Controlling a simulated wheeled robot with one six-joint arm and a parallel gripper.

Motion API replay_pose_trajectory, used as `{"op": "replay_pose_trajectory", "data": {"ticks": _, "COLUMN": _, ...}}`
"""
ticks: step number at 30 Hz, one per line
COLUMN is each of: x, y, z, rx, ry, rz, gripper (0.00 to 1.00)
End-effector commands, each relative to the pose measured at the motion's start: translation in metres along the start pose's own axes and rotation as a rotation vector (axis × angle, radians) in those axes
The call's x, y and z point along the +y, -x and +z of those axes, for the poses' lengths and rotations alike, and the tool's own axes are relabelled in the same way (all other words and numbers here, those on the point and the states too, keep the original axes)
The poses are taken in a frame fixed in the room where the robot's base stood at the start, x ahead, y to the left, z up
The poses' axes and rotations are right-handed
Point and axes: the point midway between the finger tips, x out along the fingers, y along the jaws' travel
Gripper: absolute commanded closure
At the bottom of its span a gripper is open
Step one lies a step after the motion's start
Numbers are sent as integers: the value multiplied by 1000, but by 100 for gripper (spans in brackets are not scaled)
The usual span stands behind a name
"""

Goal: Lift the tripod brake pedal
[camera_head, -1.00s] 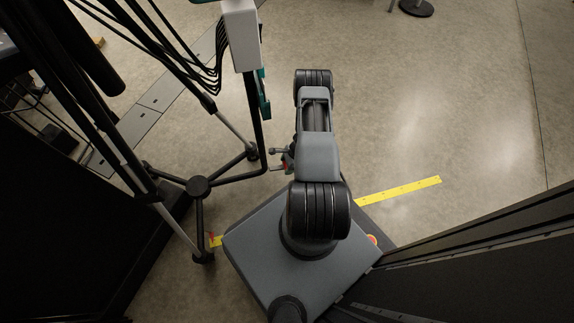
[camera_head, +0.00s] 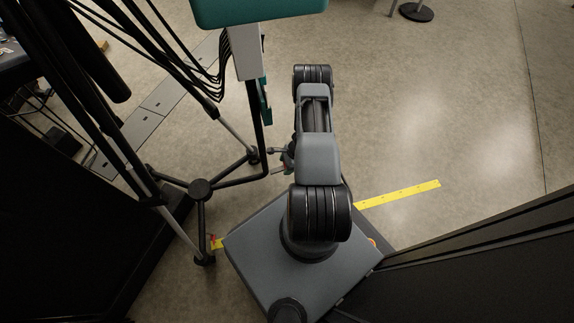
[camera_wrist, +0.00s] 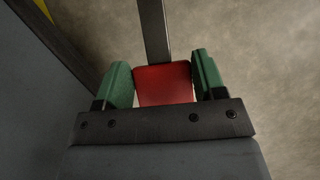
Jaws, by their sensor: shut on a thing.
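The red brake pedal (camera_wrist: 163,84) sits between the two green fingers of my gripper (camera_wrist: 163,76) in the wrist view. My gripper is shut on it. A dark bar runs away from the pedal's far edge. The black tripod (camera_head: 200,189) stands left of my arm in the head view, with its legs spread on the floor.
Yellow tape (camera_head: 398,194) lies on the floor to the right. A teal panel (camera_head: 262,10) and a white box (camera_head: 246,52) with hanging black cables are above the tripod. A dark wall (camera_head: 480,265) stands at lower right.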

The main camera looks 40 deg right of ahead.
Motion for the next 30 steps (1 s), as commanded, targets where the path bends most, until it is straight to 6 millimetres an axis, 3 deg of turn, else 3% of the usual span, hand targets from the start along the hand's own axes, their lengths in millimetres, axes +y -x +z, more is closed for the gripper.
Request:
{"op": "replay_pose_trajectory", "data": {"ticks": 8, "x": 1, "y": -2, "z": 4, "rx": -12, "ry": 1, "rz": 5, "gripper": 79}}
{"op": "replay_pose_trajectory", "data": {"ticks": 9, "x": 1, "y": -2, "z": 4, "rx": -13, "ry": 1, "rz": 5, "gripper": 33}}
{"op": "replay_pose_trajectory", "data": {"ticks": 16, "x": 1, "y": 0, "z": 0, "rx": -9, "ry": -5, "rz": 1, "gripper": 11}}
{"op": "replay_pose_trajectory", "data": {"ticks": 25, "x": 0, "y": 4, "z": 0, "rx": -6, "ry": -4, "rz": -1, "gripper": 11}}
{"op": "replay_pose_trajectory", "data": {"ticks": 30, "x": -1, "y": 28, "z": 1, "rx": -6, "ry": -4, "rz": -2, "gripper": 11}}
